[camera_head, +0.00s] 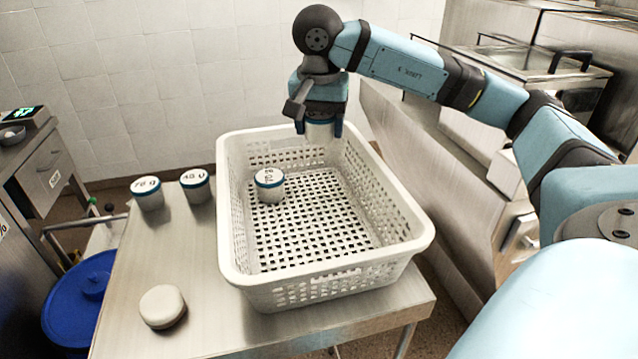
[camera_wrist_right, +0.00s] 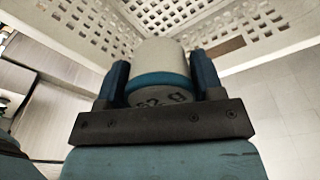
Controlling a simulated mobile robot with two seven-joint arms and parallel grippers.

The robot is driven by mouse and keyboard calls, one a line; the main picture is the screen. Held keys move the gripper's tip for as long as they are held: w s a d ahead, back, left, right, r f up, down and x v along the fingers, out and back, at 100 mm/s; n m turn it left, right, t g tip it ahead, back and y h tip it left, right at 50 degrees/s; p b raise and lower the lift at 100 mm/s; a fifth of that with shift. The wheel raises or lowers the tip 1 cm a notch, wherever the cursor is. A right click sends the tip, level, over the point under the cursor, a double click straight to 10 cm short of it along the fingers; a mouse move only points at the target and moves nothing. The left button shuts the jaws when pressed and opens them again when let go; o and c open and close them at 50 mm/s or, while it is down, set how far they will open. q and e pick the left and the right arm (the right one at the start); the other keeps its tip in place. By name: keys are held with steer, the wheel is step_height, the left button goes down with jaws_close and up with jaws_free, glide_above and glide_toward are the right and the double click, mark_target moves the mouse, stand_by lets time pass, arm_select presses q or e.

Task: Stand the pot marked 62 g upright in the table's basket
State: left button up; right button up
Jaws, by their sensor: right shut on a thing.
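My right gripper (camera_head: 320,128) is shut on a pot (camera_head: 319,135) with a pale body and blue band. They are at the back of the white perforated basket (camera_head: 328,272), within its outline in the head view. In the right wrist view, the held pot (camera_wrist_right: 163,60) sits between the fingers, its lid towards the palm. The lid's mark looks like 62 g, its first digit partly hidden. Basket lattice shows beyond it; I cannot tell whether the pot touches the basket. My left gripper is not in view.
Another blue-banded pot (camera_head: 270,186) stands upright in the basket's left part; its mark is hard to read. Pots marked 76 g (camera_head: 148,193) and perhaps 48 g (camera_head: 196,187) stand on the table (camera_head: 205,325). A round pale object (camera_head: 162,306) lies in front. The basket's middle and front are empty.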

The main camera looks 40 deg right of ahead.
mark_target(320, 187)
step_height(320, 187, down, 11)
steer(key=shift+f+b, duration=0.15)
steer(key=shift+b, duration=0.25)
steer(key=shift+s+f, duration=0.1)
steer(key=o, duration=0.9)
steer(key=r, duration=0.4)
steer(key=a+r, duration=0.1)
steer(key=r, duration=0.3)
steer(key=r+p, duration=0.1)
steer(key=r, duration=0.3)
steer(key=shift+s+a+r, duration=0.15)
steer(key=shift+s, duration=0.25)
